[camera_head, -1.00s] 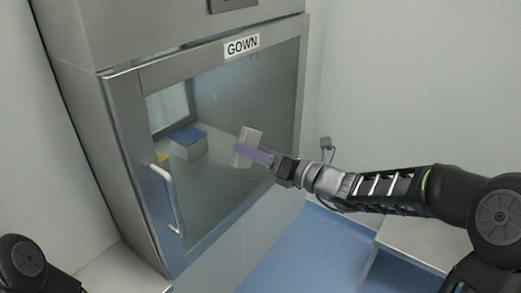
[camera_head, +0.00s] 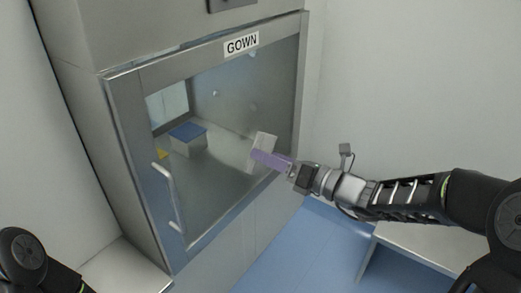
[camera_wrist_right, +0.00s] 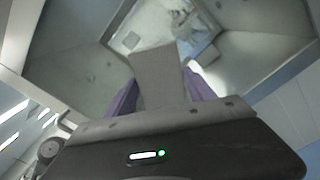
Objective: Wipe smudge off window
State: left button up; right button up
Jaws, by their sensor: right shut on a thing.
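The window (camera_head: 225,105) is a glass pane in a steel-framed door labelled "GOWN". A few small pale marks show on its upper part, one a pale mark (camera_head: 215,93); I cannot tell which is the smudge. My right gripper (camera_head: 262,157), with purple fingers, is shut on a pale grey wipe (camera_head: 263,145). The wipe is in front of the lower right of the pane; I cannot tell if it touches the glass. In the right wrist view the wipe (camera_wrist_right: 158,75) sticks out between the purple fingers. My left gripper is not in view; only part of my left arm shows.
A vertical door handle (camera_head: 170,195) stands out from the left of the door. Behind the glass are a box with a blue lid (camera_head: 188,132) and a yellow item (camera_head: 161,154). A grey bench (camera_head: 425,245) stands at lower right. Blue floor (camera_head: 310,240) is clear between.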

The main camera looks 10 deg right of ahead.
aim_at(265, 149)
jog(key=shift+s+d, duration=0.3)
jog(key=shift+s, duration=0.05)
jog(key=p+v, duration=0.1)
jog(key=v, duration=0.2)
dwell(0.4)
dwell(0.5)
jog(key=shift+r+x, duration=0.3)
jog(key=shift+x, duration=0.95)
jog(key=shift+r+x, duration=0.25)
jog(key=shift+x, duration=1)
jog(key=shift+r+x, duration=0.3)
jog(key=shift+x, duration=0.95)
